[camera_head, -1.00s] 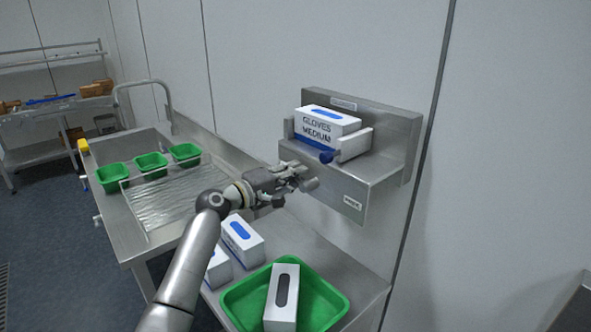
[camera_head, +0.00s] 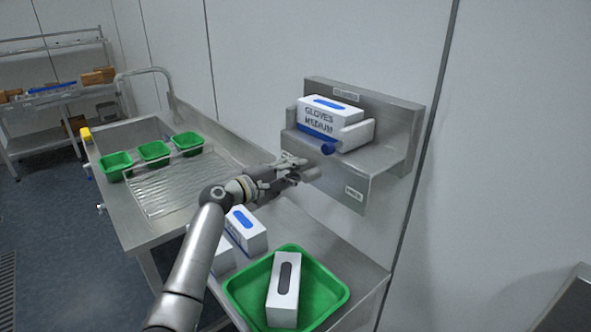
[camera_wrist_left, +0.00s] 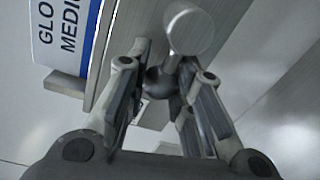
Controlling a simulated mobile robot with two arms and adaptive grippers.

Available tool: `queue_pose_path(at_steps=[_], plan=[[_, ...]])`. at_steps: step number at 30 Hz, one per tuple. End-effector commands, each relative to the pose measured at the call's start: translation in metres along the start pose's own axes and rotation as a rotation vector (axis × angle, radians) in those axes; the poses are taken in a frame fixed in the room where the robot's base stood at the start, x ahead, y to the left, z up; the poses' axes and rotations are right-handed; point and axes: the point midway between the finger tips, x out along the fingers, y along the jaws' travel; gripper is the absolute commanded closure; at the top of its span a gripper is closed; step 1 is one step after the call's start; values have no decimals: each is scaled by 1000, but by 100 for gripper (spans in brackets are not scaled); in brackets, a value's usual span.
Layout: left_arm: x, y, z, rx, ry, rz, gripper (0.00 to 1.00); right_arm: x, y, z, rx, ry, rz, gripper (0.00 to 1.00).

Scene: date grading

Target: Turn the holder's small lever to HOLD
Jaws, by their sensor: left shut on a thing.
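The glove holder (camera_head: 405,143) is a grey metal wall bracket with a white box of medium gloves (camera_head: 329,117) in it. My left gripper (camera_head: 306,172) is at the left front of the holder, below the glove box. In the left wrist view, the fingers (camera_wrist_left: 160,95) close around a small lever (camera_wrist_left: 188,32) with a grey rounded end. A dark ball-shaped part (camera_wrist_left: 160,83) sits between the fingers. The lever is mostly hidden by the gripper in the head view. I cannot read which position it points to. My right gripper is not in view.
Three small green bins (camera_head: 154,151) stand by the sink at the left.

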Motion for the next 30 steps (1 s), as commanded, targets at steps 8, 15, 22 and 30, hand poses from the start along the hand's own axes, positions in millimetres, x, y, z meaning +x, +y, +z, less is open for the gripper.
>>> queue_pose_path(at_steps=[8, 15, 22, 30], plan=[[-1, 1, -1, 2, 3, 2, 62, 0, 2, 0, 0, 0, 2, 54], [0, 0, 0, 2, 1, 0, 54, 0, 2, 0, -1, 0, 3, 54], [-4, -1, -1, 2, 1, -1, 54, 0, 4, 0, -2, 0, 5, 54], [-39, -2, -2, 4, 3, -1, 54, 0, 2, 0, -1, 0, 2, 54]])
